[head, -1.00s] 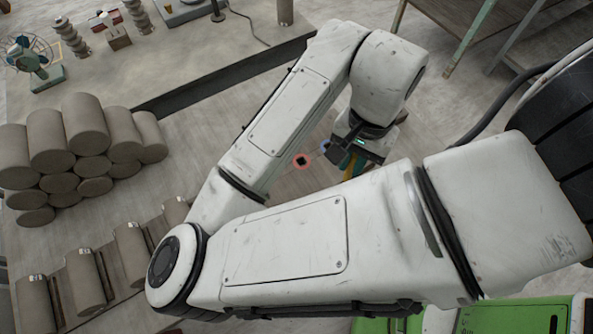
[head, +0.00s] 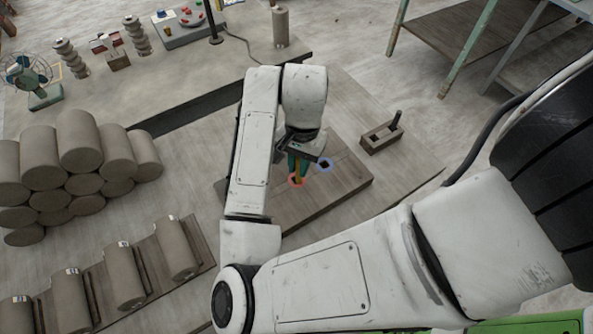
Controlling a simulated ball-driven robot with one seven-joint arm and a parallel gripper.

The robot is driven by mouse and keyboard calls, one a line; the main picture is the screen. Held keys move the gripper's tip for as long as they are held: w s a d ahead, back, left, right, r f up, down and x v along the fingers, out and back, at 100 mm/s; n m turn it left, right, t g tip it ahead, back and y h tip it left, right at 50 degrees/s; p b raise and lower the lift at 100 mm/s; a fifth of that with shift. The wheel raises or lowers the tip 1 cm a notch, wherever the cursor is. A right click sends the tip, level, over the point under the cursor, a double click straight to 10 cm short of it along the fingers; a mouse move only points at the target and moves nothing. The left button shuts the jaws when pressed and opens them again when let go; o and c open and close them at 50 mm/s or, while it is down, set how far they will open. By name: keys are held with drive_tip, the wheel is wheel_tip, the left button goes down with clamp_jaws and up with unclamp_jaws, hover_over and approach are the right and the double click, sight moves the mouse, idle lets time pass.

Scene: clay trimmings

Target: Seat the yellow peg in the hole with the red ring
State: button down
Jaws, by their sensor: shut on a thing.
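The wooden board (head: 335,199) lies flat below my arm. The red ring (head: 292,184) around a hole and a blue ring (head: 325,165) around a dark hole are on it. My gripper (head: 299,166) points down over the red ring, with its teal fingers partly visible. It is shut on the yellow peg (head: 298,174), of which only a narrow strip shows. The peg's lower end appears at or just above the red-ringed hole. I cannot tell whether it has entered the hole.
A wooden block with an opening and an upright dark handle (head: 381,139) stands right of the board. Stacked clay cylinders (head: 84,140) are at left, with more on a rack (head: 122,275) below. A bench (head: 200,65) with a fan and tools is at the back.

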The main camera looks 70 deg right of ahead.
drive_tip(key=shift+w+d+f, duration=0.1)
drive_tip(key=shift+w+f, duration=0.05)
drive_tip(key=shift+f, duration=0.1)
drive_tip(key=f, duration=0.3)
drive_tip(key=shift+w+f, duration=0.25)
drive_tip(key=shift+f, duration=0.05)
drive_tip(key=c, duration=1.1)
unclamp_jaws()
drive_tip(key=shift+r, duration=0.1)
drive_tip(key=r, duration=0.4)
drive_tip(key=d+r+p, duration=0.1)
drive_tip(key=r, duration=0.3)
drive_tip(key=r+p, duration=0.1)
drive_tip(key=r, duration=0.3)
drive_tip(key=shift+d, duration=0.3)
drive_tip(key=shift+s+f, duration=0.1)
